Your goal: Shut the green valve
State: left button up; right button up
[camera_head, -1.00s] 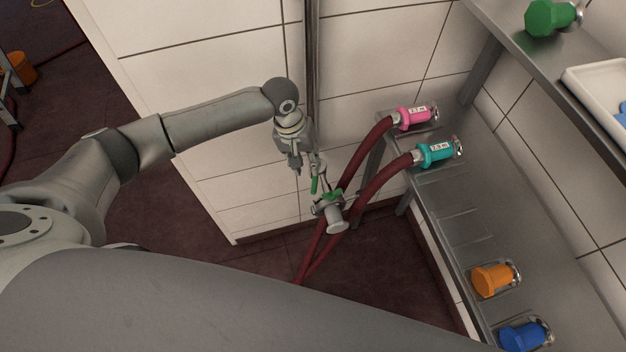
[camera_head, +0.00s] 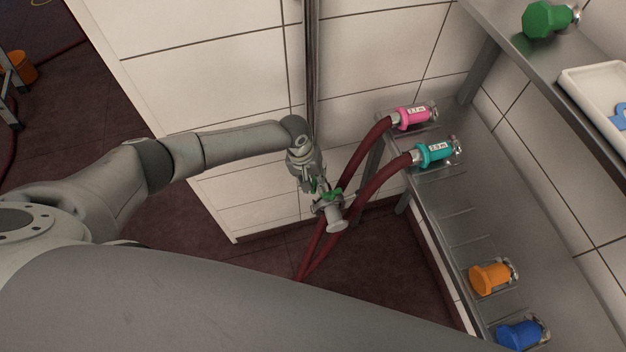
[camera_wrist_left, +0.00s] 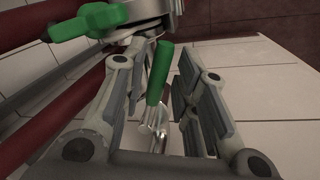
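The valve (camera_head: 335,217) is a grey metal fitting on the pipework by the white tiled wall, low in the middle of the head view. It has two green handles. One green lever (camera_wrist_left: 159,73) stands upright in the left wrist view, and another green handle (camera_wrist_left: 88,22) lies at the top left. Green also shows at the valve top in the head view (camera_head: 333,194). My left gripper (camera_wrist_left: 157,68) is open, its fingers on either side of the upright lever, with a visible gap on the right. Contact on the left side is unclear. My right gripper is out of view.
Dark red hoses (camera_head: 367,168) run past the valve to a pink coupling (camera_head: 413,116) and a teal coupling (camera_head: 436,152) on a metal shelf (camera_head: 455,212). Orange (camera_head: 489,278) and blue (camera_head: 522,335) couplings sit lower on it. A vertical pipe (camera_head: 312,60) stands behind my gripper.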

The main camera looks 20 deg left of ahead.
pick_arm(q)
jog(key=shift+c, duration=0.4)
grip_shut()
